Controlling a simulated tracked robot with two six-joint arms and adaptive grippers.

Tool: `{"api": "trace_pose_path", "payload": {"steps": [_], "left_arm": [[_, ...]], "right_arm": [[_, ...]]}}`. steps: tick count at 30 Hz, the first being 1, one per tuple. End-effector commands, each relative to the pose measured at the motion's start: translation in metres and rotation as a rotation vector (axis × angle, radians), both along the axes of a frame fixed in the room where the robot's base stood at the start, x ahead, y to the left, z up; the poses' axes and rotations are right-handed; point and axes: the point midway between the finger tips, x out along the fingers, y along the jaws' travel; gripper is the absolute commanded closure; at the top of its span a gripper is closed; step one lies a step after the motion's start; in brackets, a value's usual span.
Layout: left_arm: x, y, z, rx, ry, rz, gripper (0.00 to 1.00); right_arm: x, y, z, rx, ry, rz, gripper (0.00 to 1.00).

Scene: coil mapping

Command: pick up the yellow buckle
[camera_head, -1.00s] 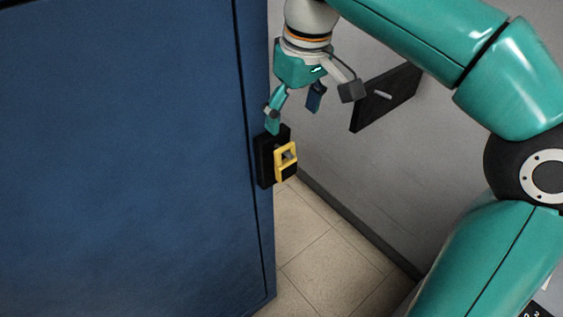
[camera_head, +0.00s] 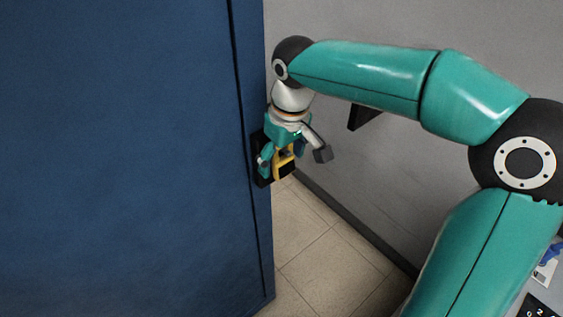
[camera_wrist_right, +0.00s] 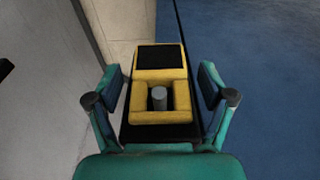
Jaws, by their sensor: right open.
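The yellow buckle (camera_wrist_right: 159,64) has a black panel and a square opening with a grey peg standing in it. It sits on a black mount (camera_wrist_right: 185,133) in the right wrist view. In the head view the buckle (camera_head: 284,165) is at the edge of the blue door or cabinet, partly hidden by my right gripper. My right gripper (camera_wrist_right: 161,92) is open, with one finger on each side of the buckle and a gap on both sides. It also shows in the head view (camera_head: 293,160). My left gripper is not in view.
The large blue panel (camera_head: 120,150) fills the left of the head view. A grey wall (camera_head: 400,200) with a black bracket (camera_head: 363,118) stands to the right. Tiled floor (camera_head: 320,260) lies in the gap between them.

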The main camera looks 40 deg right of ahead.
Motion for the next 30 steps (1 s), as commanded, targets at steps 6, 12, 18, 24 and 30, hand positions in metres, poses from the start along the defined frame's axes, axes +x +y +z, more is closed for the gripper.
{"api": "trace_pose_path", "payload": {"steps": [6, 12, 18, 24, 30], "left_arm": [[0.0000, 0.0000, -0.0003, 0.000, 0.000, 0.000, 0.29], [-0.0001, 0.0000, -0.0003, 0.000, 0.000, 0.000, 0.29], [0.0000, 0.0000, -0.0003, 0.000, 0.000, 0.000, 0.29], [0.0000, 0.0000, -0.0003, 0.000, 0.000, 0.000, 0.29], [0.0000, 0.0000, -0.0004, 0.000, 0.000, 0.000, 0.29]], "right_arm": [[0.0009, 0.0000, -0.0067, 0.000, -0.001, 0.000, 0.19], [0.0010, 0.0000, -0.0065, 0.000, -0.001, 0.000, 0.35], [0.0009, 0.0000, -0.0063, 0.000, -0.002, 0.000, 0.69], [0.0010, 0.0000, -0.0061, 0.000, -0.002, 0.000, 0.83], [0.0013, 0.0000, -0.0042, 0.000, -0.003, 0.000, 0.84]]}}
